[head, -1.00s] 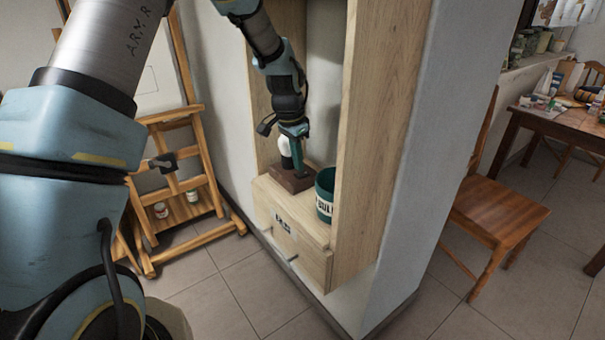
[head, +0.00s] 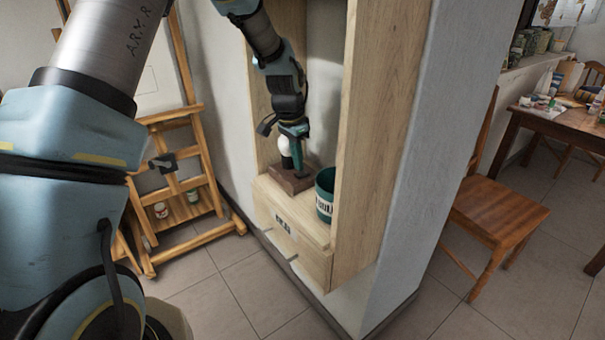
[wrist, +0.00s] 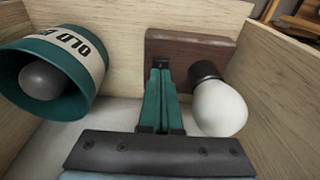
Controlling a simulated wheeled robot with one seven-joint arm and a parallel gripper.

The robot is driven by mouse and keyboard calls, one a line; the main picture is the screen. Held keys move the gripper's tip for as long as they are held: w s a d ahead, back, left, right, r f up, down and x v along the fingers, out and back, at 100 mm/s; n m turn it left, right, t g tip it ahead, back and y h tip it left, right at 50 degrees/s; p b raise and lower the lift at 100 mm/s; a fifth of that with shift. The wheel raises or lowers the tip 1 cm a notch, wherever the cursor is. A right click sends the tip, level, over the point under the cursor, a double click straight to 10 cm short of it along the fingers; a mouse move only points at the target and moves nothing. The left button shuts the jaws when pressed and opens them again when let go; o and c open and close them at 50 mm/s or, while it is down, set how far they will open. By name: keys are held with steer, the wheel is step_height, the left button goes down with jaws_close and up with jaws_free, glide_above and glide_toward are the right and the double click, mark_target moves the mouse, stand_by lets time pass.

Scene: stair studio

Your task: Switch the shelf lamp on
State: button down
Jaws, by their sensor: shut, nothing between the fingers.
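The shelf lamp has a dark brown wooden base (head: 290,183) on the shelf of the wooden niche. A white bulb (head: 284,147) stands in a black socket on it, and no clear glow shows. In the wrist view the base (wrist: 190,44) is at top centre and the bulb (wrist: 219,108) is right of my fingers. My gripper (head: 299,172) points down at the base. In the wrist view my gripper (wrist: 160,66) is shut and empty, its tips at the base, left of the socket. The tips hide any switch there; I cannot tell whether they touch it.
Wooden side panels (head: 375,130) enclose the niche closely. A drawer (head: 290,243) is below. An easel (head: 190,185) stands left, a chair (head: 497,208) right.

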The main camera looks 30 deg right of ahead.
mark_target(298, 175)
steer(key=shift+f+b, duration=0.5)
steer(key=shift+f, duration=0.35)
stand_by(0.4)
steer(key=shift+r, duration=0.1)
steer(key=shift+r+p, duration=2.55)
steer(key=shift+r, duration=0.9)
steer(key=a+r+n, duration=0.2)
steer(key=a+n, duration=0.1)
steer(key=a, duration=0.6)
steer(key=a+r+n, duration=0.3)
steer(key=a, duration=0.7)
steer(key=s+a+r+n, duration=0.1)
steer(key=s+a+n, duration=0.3)
steer(key=a, duration=0.4)
steer(key=s+a+n+t+y, duration=0.1)
steer(key=s+a+n, duration=0.3)
steer(key=s+a, duration=0.3)
steer(key=shift+a+r+n+y, duration=0.3)
steer(key=shift+a+r, duration=0.05)
steer(key=shift+a, duration=0.85)
